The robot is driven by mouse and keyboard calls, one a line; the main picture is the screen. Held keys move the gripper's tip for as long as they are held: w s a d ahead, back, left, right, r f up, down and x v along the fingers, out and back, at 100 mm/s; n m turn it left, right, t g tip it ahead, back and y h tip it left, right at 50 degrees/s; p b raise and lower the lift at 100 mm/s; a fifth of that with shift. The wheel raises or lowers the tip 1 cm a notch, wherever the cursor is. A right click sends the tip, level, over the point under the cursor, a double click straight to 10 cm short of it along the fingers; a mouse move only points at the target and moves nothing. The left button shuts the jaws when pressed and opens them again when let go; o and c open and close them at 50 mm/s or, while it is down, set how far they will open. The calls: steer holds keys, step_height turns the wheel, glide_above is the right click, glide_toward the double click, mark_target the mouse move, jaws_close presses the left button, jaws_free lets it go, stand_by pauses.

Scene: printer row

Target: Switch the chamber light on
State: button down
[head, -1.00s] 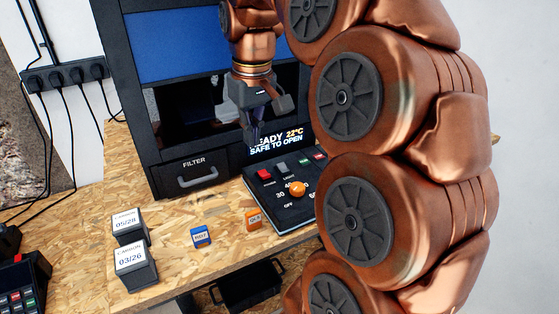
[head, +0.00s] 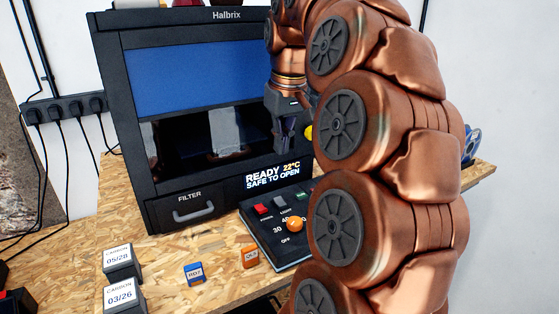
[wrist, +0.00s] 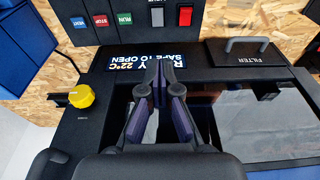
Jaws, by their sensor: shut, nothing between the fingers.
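The black printer (head: 225,195) has a dark chamber behind a window (head: 185,140). Its sloped control panel (head: 262,235) holds a red rocker (head: 262,209), a grey rocker (head: 279,198) with a tiny label that seems to read LIGHT, and an orange knob (head: 295,224). The wrist view also shows the grey rocker (wrist: 157,17) and red rocker (wrist: 185,16) near the top. My gripper (wrist: 163,62) is shut and empty, pointing toward the panel. In the head view my gripper (head: 287,150) hangs in front of the window, above the display and apart from the rockers.
The display (head: 272,176) reads READY 22°C, SAFE TO OPEN. A yellow knob (wrist: 81,96) projects near the display. The filter drawer handle (head: 193,212) sticks out. Carbon boxes (head: 120,295) and small cartridges (head: 194,273) stand on the bench.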

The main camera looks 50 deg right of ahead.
mark_target(279, 205)
steer(key=shift+w+d+f+p, duration=0.1)
steer(key=shift+w+f+p, duration=0.4)
steer(key=shift+f, duration=1.7)
steer(key=shift+w+d+f+p, duration=0.2)
steer(key=shift+f+p, duration=0.5)
steer(key=shift+f, duration=1.55)
steer(key=shift+w+f+p, duration=0.4)
steer(key=shift+f+p, duration=0.2)
steer(key=shift+f, duration=1.6)
steer(key=shift+w+d+f, duration=0.15)
steer(key=shift+f+g, duration=0.2)
steer(key=shift+g, duration=0.2)
steer(key=shift+s+a+r+b, duration=0.1)
steer(key=shift+s+a+b, duration=0.05)
steer(key=shift+s+b, duration=0.25)
steer(key=shift+s+a+r+b, duration=0.15)
steer(key=shift+s+b, duration=0.1)
steer(key=shift+s, duration=0.15)
